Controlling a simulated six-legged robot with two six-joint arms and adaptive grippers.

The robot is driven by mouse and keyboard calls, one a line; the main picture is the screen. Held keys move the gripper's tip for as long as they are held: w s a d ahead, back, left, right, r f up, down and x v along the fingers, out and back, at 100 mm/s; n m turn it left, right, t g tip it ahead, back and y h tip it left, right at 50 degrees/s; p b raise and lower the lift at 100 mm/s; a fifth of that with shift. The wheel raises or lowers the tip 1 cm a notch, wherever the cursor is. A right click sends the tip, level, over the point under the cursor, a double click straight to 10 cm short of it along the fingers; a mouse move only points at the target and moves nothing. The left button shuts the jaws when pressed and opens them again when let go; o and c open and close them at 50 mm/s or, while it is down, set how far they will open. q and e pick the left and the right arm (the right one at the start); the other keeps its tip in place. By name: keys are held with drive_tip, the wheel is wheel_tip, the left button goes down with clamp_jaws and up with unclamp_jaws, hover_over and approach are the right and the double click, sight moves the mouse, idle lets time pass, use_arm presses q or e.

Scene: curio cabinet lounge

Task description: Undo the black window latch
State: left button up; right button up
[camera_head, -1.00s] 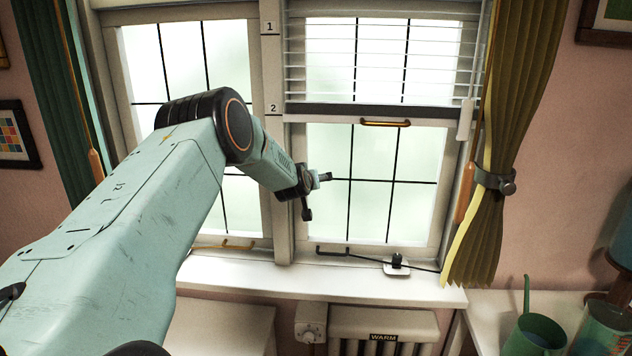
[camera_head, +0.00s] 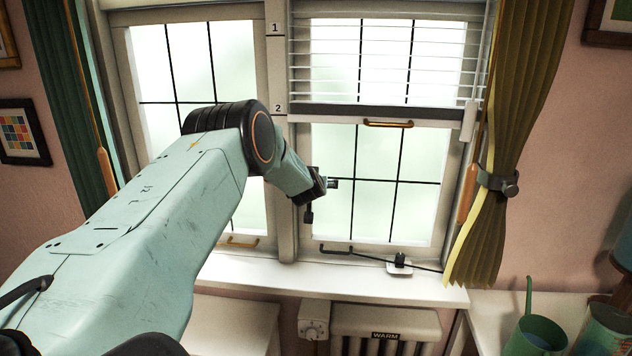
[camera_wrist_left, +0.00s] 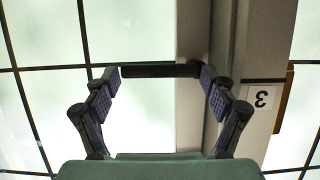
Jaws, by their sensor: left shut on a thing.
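The black window latch (camera_wrist_left: 160,71) shows in the left wrist view as a straight dark bar against the pale glass and the cream window frame. My left gripper (camera_wrist_left: 156,80) is shut on it, with one finger at each end of the bar. In the head view my left gripper (camera_head: 318,187) is at the central window post, partly behind my own wrist. I cannot make out the latch clearly there. My right gripper is not in view.
A white sill (camera_head: 330,285) runs below the window. A small black-and-white device (camera_head: 399,264) with a cable sits on it. Raised blinds (camera_head: 385,60) cover the upper right pane. A tied olive curtain (camera_head: 515,150) hangs at right, above a green pot (camera_head: 540,338).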

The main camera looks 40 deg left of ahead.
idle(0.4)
use_arm(q)
drive_tip(key=o, duration=1.5)
drive_tip(key=shift+f, duration=0.1)
drive_tip(key=shift+o, duration=0.2)
drive_tip(key=v, duration=1.2)
drive_tip(key=shift+w, duration=0.1)
drive_tip(key=x, duration=1.1)
drive_tip(key=shift+w+a, duration=0.25)
drive_tip(key=shift+w, duration=0.05)
drive_tip(key=shift+s+f, duration=0.1)
